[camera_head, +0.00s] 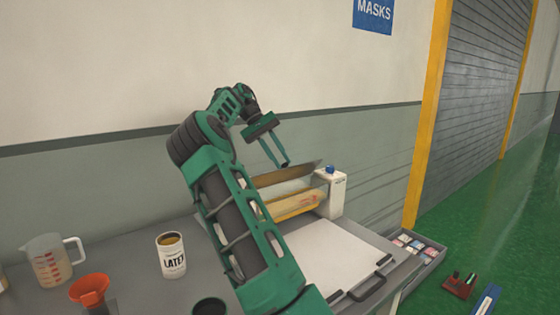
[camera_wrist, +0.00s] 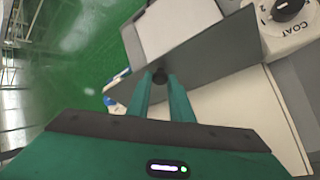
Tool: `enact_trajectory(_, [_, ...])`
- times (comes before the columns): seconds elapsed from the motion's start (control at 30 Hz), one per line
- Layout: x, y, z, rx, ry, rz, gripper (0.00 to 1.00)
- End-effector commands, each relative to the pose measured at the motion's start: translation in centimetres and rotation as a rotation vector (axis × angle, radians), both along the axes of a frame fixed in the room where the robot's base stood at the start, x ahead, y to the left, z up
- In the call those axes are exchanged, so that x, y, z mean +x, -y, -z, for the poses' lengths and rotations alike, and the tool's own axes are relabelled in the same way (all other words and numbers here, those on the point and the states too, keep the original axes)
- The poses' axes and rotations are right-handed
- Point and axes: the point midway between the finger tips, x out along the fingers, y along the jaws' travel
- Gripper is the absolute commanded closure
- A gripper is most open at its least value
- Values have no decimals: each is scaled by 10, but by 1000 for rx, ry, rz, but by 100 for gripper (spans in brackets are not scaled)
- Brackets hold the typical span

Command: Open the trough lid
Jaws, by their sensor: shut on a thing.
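The trough lid (camera_head: 290,174) is a thin grey-brown panel. In the head view it stands raised and tilted above the cream and yellow trough (camera_head: 296,206) of the coating machine. In the wrist view the lid (camera_wrist: 205,62) is a broad grey plate with a small dark knob (camera_wrist: 160,76) near its edge. My gripper (camera_head: 286,163) reaches down to the lid from above. In the wrist view its two green fingers (camera_wrist: 160,82) are closed on the knob, which they partly hide. My arm hides the left end of the trough in the head view.
A white end housing (camera_head: 331,195) with a blue knob stands right of the trough. Its "COAT" dial (camera_wrist: 290,10) shows in the wrist view. A white board (camera_head: 335,262) lies in front. A latex can (camera_head: 171,256), measuring jug (camera_head: 50,262) and orange funnel (camera_head: 90,289) stand left.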

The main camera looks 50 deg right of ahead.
Motion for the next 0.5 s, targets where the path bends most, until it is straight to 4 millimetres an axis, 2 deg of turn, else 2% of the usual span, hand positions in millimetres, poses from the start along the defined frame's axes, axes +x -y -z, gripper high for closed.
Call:
enact_trajectory(0.2, [1,-2,2,5,-3,0,100])
enact_trajectory(0.23, [1,-2,2,5,-3,0,78])
enact_trajectory(0.3, [1,-2,2,4,-3,0,61])
enact_trajectory(0.5, [1,-2,1,2,-1,-1,61])
